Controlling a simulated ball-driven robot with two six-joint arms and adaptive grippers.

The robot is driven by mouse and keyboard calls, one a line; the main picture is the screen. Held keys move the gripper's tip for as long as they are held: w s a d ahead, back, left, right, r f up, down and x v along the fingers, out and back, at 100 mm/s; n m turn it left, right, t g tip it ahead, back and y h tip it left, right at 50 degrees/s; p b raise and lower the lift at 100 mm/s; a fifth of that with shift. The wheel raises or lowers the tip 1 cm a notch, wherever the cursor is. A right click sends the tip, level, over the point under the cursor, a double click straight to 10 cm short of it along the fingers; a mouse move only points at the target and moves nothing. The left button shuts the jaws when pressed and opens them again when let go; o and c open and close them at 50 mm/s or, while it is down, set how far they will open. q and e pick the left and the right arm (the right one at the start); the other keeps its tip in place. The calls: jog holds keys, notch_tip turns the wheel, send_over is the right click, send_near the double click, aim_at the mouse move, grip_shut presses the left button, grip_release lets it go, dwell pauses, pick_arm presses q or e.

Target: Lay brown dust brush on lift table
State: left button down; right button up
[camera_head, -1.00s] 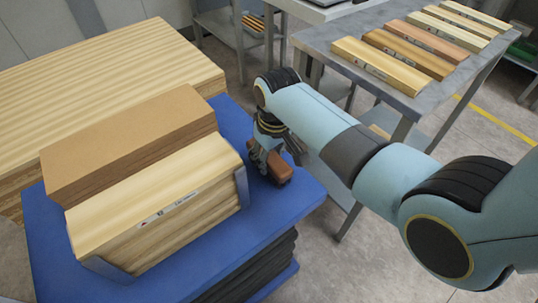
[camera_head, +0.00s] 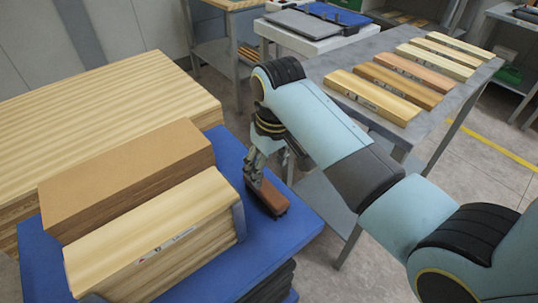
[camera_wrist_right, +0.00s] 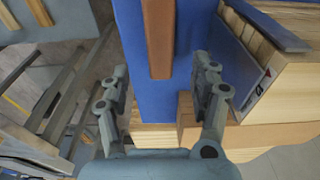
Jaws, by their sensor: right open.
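The brown dust brush (camera_head: 267,197) lies on the blue top of the lift table (camera_head: 262,236), right of the stacked boards. In the right wrist view the brush (camera_wrist_right: 158,40) shows as a long brown bar on the blue surface (camera_wrist_right: 188,60), beyond the fingertips. My right gripper (camera_head: 262,170) is above the brush in the head view. My left gripper is in neither view.
Wooden board stacks (camera_head: 150,245) fill the left of the lift table, with a metal bracket (camera_head: 239,222) at their corner. A grey table (camera_head: 440,95) with several wood samples stands at the upper right. Bare blue surface lies in front of the brush.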

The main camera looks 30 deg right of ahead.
jog(key=shift+s+r, duration=0.2)
jog(key=shift+r, duration=1.2)
